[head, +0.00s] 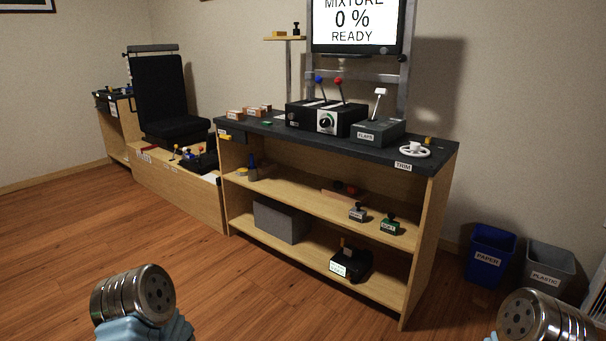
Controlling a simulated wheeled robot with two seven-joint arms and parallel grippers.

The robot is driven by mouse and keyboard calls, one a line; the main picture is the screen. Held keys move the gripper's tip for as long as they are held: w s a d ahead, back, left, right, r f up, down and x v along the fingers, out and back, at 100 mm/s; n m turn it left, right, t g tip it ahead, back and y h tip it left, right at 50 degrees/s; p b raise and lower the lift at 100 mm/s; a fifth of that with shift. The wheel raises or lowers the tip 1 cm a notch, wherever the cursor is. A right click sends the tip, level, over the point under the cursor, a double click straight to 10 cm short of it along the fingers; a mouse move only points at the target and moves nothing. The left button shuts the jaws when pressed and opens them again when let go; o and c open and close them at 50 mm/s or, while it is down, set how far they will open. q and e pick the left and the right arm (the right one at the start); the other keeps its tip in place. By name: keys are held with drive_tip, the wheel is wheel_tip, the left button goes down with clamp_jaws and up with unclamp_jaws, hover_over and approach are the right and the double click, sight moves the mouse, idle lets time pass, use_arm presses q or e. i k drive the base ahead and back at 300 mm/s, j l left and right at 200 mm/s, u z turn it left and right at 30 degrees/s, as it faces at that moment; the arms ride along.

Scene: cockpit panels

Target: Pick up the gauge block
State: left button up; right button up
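No object carries a readable gauge block label, so I cannot tell which one it is. Small orange-brown blocks (236,113) lie at the left end of the dark desktop. A small yellow block (428,141) sits near the right end, behind a white handwheel (415,151). A large plain grey block (281,220) stands on the lowest shelf. Neither of my grippers shows; only metal-capped parts of my arms show at the bottom left and bottom right, well short of the desk.
The desk (345,143) carries a black lever box (326,118) and a grey flaps box (378,132). Its shelves hold several small stamp-like items. A blue paper bin (489,255) and grey plastic bin (549,263) stand right. A black seat (163,95) stands left. The wooden floor in front is clear.

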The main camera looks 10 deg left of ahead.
sight(232, 115)
drive_tip(key=i+j+u, duration=0.3)
drive_tip(key=i, duration=0.15)
drive_tip(key=i+u, duration=0.25)
drive_tip(key=i, duration=0.2)
drive_tip(key=i+j+z, duration=0.15)
drive_tip(key=i, duration=0.35)
drive_tip(key=j, duration=0.1)
